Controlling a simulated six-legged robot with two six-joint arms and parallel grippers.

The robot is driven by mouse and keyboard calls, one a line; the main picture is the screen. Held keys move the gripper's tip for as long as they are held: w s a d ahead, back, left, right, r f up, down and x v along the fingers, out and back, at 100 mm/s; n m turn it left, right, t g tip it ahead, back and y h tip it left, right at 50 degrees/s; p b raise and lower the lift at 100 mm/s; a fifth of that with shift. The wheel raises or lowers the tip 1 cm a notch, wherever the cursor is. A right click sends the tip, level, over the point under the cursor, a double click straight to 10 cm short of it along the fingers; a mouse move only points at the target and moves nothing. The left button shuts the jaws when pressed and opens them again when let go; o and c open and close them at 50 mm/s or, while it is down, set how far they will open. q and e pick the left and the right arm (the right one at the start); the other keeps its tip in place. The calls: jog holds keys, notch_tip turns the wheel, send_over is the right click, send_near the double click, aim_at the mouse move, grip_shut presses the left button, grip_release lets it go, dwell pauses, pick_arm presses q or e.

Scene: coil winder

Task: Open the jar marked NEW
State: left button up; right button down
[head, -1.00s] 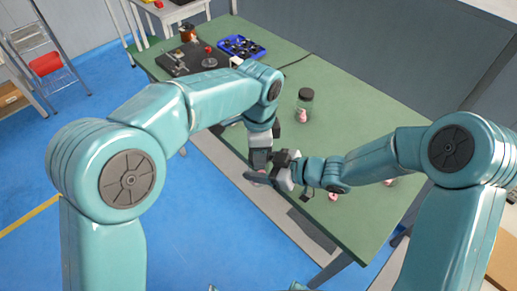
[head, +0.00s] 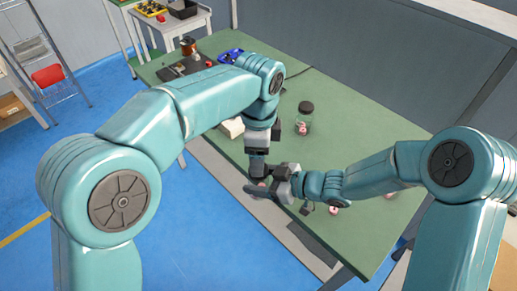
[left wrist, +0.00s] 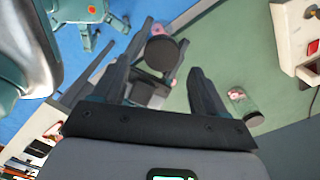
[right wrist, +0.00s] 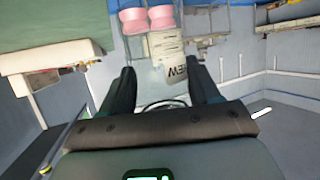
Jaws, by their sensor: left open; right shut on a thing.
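The NEW jar is clear, with a white label (right wrist: 176,70) and pink spools (right wrist: 147,18) inside, in the right wrist view. My right gripper (head: 272,186) is shut on this jar, near the table's front edge. It also shows in the right wrist view (right wrist: 160,82). In the head view my grippers mostly hide the jar. The jar's dark round lid (left wrist: 167,54) faces the left wrist camera and looks seated on it. My left gripper (head: 258,168) is open above the lid. In the left wrist view its fingers (left wrist: 160,75) stand apart, with the lid ahead between them.
Another dark-lidded clear jar (head: 304,118) stands on the green table (head: 365,125) with pink contents. Loose pink spools (head: 333,208) lie near the front edge. A blue tray (head: 230,56) and a dark winder base (head: 183,68) are at the back left. The table's middle right is clear.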

aim_at(258, 182)
pick_arm(q)
jog(key=shift+s+r+m, duration=0.1)
jog(key=shift+r+m, duration=0.1)
jog(key=shift+m, duration=0.8)
jog(key=m, duration=0.2)
jog(key=r+m, duration=0.1)
jog(key=shift+a+m, duration=0.15)
jog(key=shift+m, duration=0.25)
jog(key=shift+r+m, duration=0.6)
jog(key=shift+m, duration=0.5)
jog(key=shift+r, duration=0.25)
jog(key=f, duration=0.7)
jog(key=shift+d+f, duration=0.2)
jog(key=shift+f, duration=0.1)
